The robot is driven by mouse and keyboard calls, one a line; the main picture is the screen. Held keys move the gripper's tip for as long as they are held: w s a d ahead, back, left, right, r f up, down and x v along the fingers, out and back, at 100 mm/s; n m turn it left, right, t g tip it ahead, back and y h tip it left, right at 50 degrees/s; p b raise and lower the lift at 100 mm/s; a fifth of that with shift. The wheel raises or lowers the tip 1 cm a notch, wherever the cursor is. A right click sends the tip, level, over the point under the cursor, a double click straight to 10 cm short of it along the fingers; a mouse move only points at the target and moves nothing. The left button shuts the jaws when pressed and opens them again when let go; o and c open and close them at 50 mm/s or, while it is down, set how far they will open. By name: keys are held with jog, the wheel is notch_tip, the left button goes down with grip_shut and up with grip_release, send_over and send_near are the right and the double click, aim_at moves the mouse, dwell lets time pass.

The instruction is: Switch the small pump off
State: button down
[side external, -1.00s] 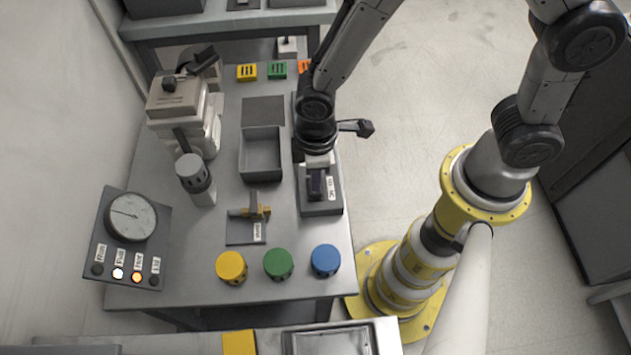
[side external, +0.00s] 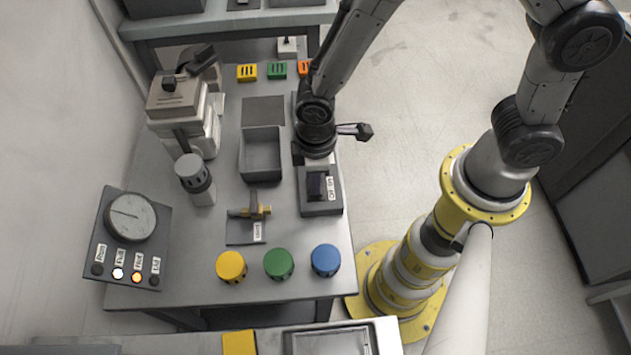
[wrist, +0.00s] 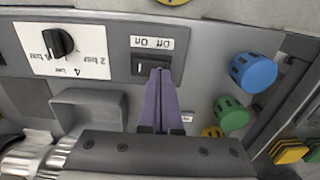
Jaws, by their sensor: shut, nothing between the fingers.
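A grey unit (side external: 320,208) lies along the right edge of the table. It carries a dark rocker switch (wrist: 140,66) under a white label reading Off and On, which appears upside down in the wrist view. My gripper (wrist: 158,74) is shut and empty. Its purple fingertips are over the lower right part of the switch, and I cannot tell whether they touch it. They hide part of the rocker, so its position is unclear. A beige machine (side external: 180,98) stands at the back left; no label marks which device is the small pump.
A black knob (wrist: 58,42) with bar markings sits beside the switch. A grey tray (side external: 262,153), a brass valve (side external: 256,211) and yellow, green and blue caps (side external: 326,260) stand nearby. The gauge panel (side external: 130,218) has two lit lamps, white and orange.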

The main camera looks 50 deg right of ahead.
jog(key=shift+f, duration=0.5)
jog(key=shift+r, duration=3.55)
